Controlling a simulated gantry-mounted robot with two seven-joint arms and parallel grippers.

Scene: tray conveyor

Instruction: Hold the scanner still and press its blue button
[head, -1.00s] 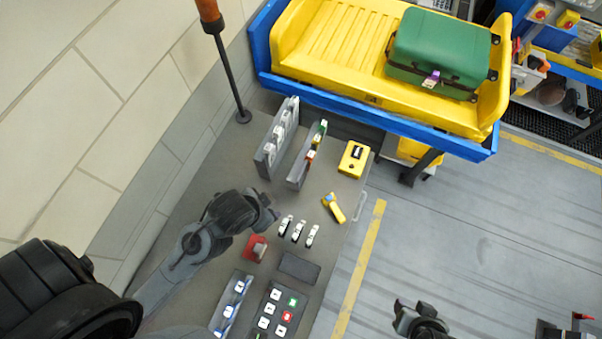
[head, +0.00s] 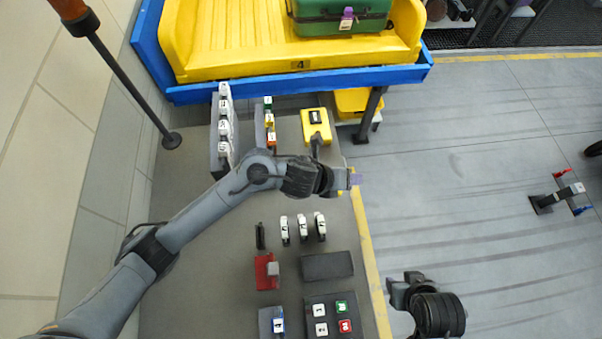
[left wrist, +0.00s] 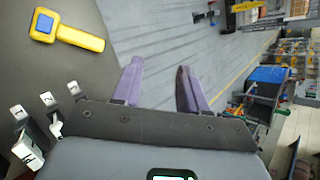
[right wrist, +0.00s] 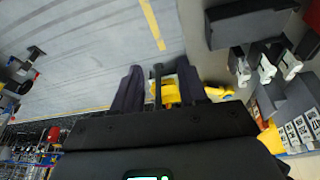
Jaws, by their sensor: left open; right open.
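The scanner (left wrist: 78,37) is yellow, with a blue button (left wrist: 44,23) on its wider end. It lies on the grey table at the upper left of the left wrist view, apart from my fingers. In the head view only a sliver of yellow (head: 340,193) shows beneath my left gripper (head: 353,178), which hides the rest. My left gripper is open and empty, its purple-tipped fingers (left wrist: 158,72) beyond the table's right edge. My right gripper (head: 399,284) is open and empty over the floor right of the table. A small yellow shape (right wrist: 219,93) in the right wrist view may be the scanner.
Three white switches (head: 303,228), a red block (head: 267,273) and a dark pad (head: 327,265) stand nearer on the table. A yellow box (head: 316,126) and upright racks (head: 222,140) stand farther back, before the blue-edged conveyor (head: 300,84).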

